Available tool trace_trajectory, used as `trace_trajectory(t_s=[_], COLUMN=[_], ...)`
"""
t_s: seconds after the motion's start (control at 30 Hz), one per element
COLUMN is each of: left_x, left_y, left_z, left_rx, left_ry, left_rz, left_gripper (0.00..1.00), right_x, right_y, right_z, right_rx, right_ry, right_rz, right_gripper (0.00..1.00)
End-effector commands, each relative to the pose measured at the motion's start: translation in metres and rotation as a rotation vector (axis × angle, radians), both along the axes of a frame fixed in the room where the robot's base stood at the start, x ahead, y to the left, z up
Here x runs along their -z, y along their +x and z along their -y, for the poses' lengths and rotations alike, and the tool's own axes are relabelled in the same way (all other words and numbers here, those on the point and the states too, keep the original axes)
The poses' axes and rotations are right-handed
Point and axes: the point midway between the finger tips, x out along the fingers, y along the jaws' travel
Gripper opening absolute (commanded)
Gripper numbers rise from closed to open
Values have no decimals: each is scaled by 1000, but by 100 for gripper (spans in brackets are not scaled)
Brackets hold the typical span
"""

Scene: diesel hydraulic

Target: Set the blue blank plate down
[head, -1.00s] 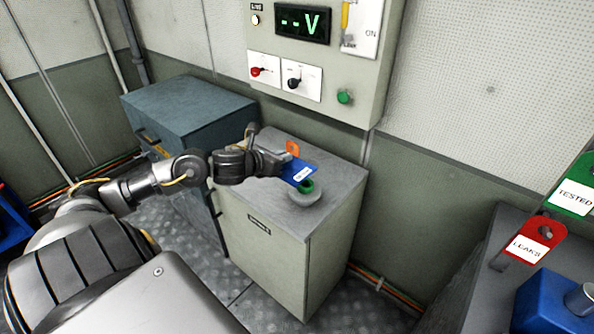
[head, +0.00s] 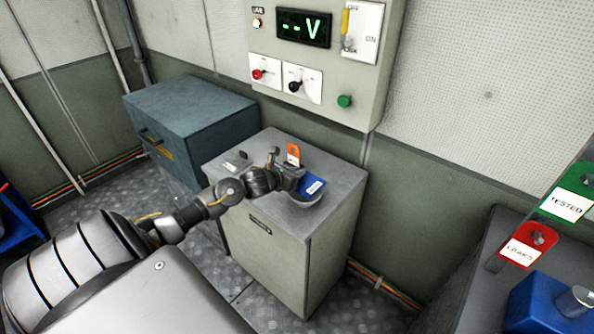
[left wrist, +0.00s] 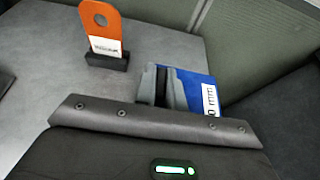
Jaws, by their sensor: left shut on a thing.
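The blue blank plate (head: 313,187), with a white label, is over the right part of the grey cabinet's top. In the left wrist view the blue plate (left wrist: 198,86) sticks out from between my jaws. My left gripper (head: 297,183) is shut on its near end. My right gripper is not in view.
An orange tag (head: 293,152) stands upright in a dark holder behind my gripper. A small grey item (head: 237,161) lies at the cabinet top's (head: 345,180) left. A control panel (head: 325,80) hangs above. Red (head: 527,246) and green (head: 567,203) tags stand far right.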

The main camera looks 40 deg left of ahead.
Motion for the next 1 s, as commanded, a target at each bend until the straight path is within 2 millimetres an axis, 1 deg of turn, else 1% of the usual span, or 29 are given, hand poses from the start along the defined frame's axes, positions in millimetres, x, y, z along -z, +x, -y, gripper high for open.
trace_trajectory(t_s=[0.2, 0.33, 0.37, 0.5, 0.53, 0.77, 0.87, 0.93, 1.0], left_x=[-1, 3, 4, 3, 3, 3, -1, -1, -4], left_y=[0, 0, 0, 0, 0, 0, 0, -6, -16], left_z=[0, 0, 0, 0, 0, 0, 0, -1, -1], left_rx=[0, 0, 0, 0, 0, 0, 0, 0, 1], left_ry=[0, 0, 1, 0, 0, 0, 0, 2, 5], left_rz=[4, 4, 1, 1, 1, 1, 1, -1, 0], left_gripper=[0, 0, 12, 30, 33, 33, 33, 33, 33], right_x=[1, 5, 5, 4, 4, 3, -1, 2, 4], right_y=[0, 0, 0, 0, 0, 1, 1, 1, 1], right_z=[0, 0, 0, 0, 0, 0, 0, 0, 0], right_rx=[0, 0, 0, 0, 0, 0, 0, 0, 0], right_ry=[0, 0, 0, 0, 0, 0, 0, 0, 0], right_rz=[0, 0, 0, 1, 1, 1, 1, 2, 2], right_gripper=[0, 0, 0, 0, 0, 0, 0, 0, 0])
